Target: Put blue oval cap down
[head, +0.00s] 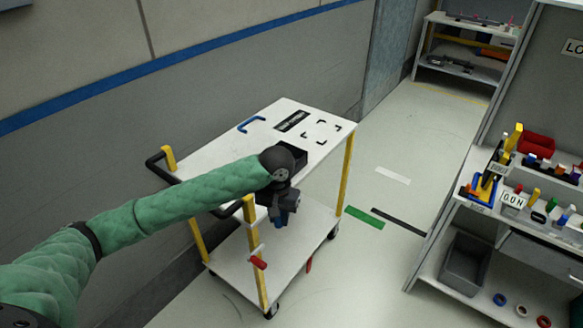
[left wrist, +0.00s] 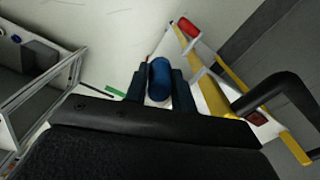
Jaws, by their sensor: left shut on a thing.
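My left gripper (head: 280,215) hangs at the near side of the white cart, in front of its upper shelf in the head view. The blue oval cap (left wrist: 160,79) is between the two fingers in the left wrist view, and the gripper is shut on it. In the head view a small bit of blue (head: 279,222) shows at the fingertips. The rest of the cap is hidden there by the gripper. My right gripper is not in view.
A shelf with several coloured parts (head: 520,190) stands at the right. Open floor (head: 380,260) lies between them.

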